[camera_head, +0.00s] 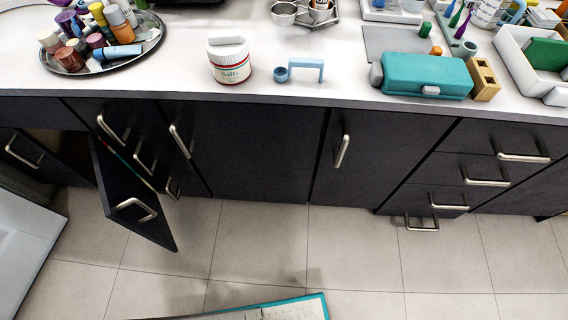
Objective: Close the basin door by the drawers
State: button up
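The basin door (128,188) is a dark panel at the left of the vanity. It stands open, swung out into the room over the floor. Its bar handle (136,209) is on its outer face, near the free edge. The dark opening (68,148) of the cabinet shows to the left of the door. A stack of drawers with metal handles (145,161) is just right of the door and partly hidden by it. The drawers look shut. My gripper is not in view.
Another door (25,150) with a handle is at far left. A white panel (25,245) stands at lower left. A teal-edged flat thing (270,308) is at the bottom. Tiled floor (260,245) before the middle doors is clear. The countertop (180,75) is cluttered.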

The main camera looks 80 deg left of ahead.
aim_at(127, 201)
jog(key=i, duration=1.35)
jog(key=u, duration=4.45)
jog(key=k, duration=0.4)
jog(key=u, duration=0.55)
jog(key=i, duration=1)
jog(key=z, duration=0.1)
